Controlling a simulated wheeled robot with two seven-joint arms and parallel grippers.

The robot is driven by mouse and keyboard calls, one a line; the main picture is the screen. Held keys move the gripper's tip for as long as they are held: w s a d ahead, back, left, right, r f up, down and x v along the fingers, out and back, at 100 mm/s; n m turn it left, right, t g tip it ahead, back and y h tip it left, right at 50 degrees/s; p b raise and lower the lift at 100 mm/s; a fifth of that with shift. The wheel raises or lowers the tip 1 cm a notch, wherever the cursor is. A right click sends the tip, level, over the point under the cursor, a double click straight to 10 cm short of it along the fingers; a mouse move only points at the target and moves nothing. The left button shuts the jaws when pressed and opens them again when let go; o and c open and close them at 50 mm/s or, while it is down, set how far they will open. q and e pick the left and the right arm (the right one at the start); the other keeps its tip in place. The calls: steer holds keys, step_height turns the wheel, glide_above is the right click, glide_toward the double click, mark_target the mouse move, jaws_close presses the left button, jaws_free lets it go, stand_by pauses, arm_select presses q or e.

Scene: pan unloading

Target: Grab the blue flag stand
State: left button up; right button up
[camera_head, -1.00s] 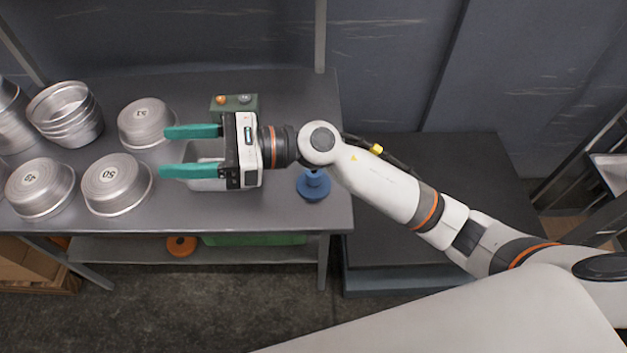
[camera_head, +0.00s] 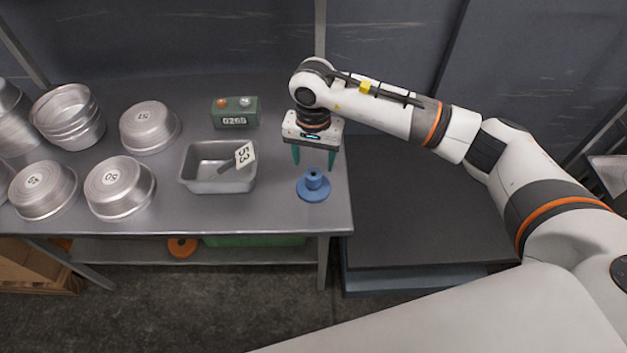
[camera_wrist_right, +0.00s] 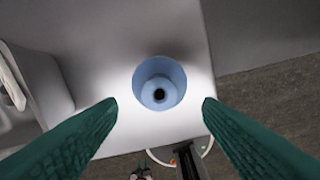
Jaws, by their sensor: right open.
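The blue flag stand (camera_head: 313,187), a round base with a short hollow post, stands upright near the right front of the metal table (camera_head: 270,215). In the right wrist view the stand (camera_wrist_right: 159,84) lies ahead, between the lines of the two fingers, with its dark hole facing the camera. My right gripper (camera_head: 313,163) is open and empty, its green fingers pointing down just behind the stand in the head view. The fingers (camera_wrist_right: 160,104) show no contact with the stand. My left gripper is not in view.
A metal loaf pan (camera_head: 200,183) holding a card marked 53 (camera_head: 245,154) sits left of the stand. A green box (camera_head: 235,112) is behind it. Several round pans (camera_head: 120,190) fill the left side. The table's right edge is close to the stand.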

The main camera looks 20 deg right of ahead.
mark_target(314, 175)
steer(key=shift+f, duration=0.75)
step_height(314, 175, down, 4)
steer(key=shift+f+p, duration=0.15)
steer(key=shift+p, duration=0.9)
steer(key=shift+f, duration=0.5)
steer(key=c, duration=1.2)
